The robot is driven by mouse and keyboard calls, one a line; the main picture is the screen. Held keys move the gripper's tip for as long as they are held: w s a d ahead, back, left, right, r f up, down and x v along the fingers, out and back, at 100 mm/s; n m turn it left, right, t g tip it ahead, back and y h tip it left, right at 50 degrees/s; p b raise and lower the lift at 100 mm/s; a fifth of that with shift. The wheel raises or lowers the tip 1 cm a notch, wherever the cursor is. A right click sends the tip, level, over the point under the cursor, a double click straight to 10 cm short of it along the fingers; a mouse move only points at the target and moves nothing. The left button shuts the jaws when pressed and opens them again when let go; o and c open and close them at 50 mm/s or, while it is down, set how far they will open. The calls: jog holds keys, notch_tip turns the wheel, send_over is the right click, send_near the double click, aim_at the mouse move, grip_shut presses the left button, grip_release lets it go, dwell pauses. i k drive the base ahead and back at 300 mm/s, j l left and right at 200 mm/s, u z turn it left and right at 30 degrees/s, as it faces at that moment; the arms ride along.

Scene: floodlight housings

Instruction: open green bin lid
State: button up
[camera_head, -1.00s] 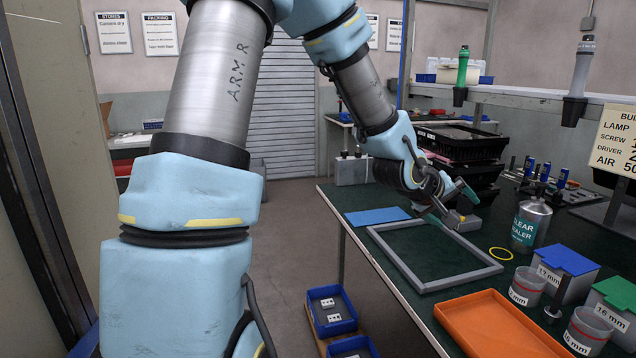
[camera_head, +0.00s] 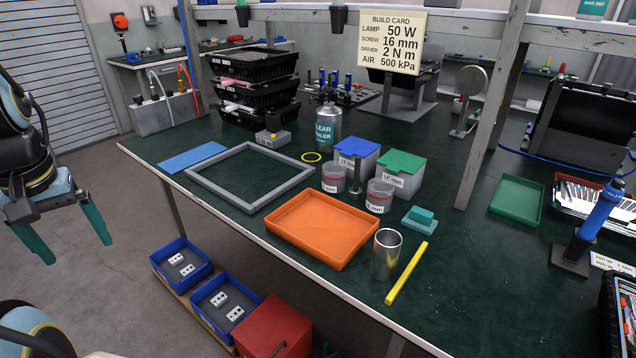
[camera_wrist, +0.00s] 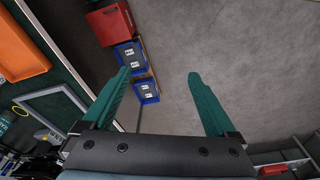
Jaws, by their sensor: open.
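The green bin lid (camera_head: 400,162) lies flat and closed on a light grey bin (camera_head: 406,183) labelled 16 mm, on the dark green bench. A matching bin with a blue lid (camera_head: 357,147) stands just left of it. My gripper (camera_head: 68,232) is at the left in the head view, off the bench and above the floor, far from the green lid. Its two teal fingers are spread and empty; they also show in the wrist view (camera_wrist: 162,90). The green lid is not visible in the wrist view.
An orange tray (camera_head: 322,228), a metal can (camera_head: 385,254), a yellow bar (camera_head: 407,273) and a teal block (camera_head: 419,219) are nearby. Blue floor bins (camera_head: 222,300) sit below.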

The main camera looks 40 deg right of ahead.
aim_at(395, 160)
jog(key=i+j+z, duration=0.1)
jog(key=i+j, duration=0.7)
jog(key=z, duration=1.8)
jog(key=j, duration=0.1)
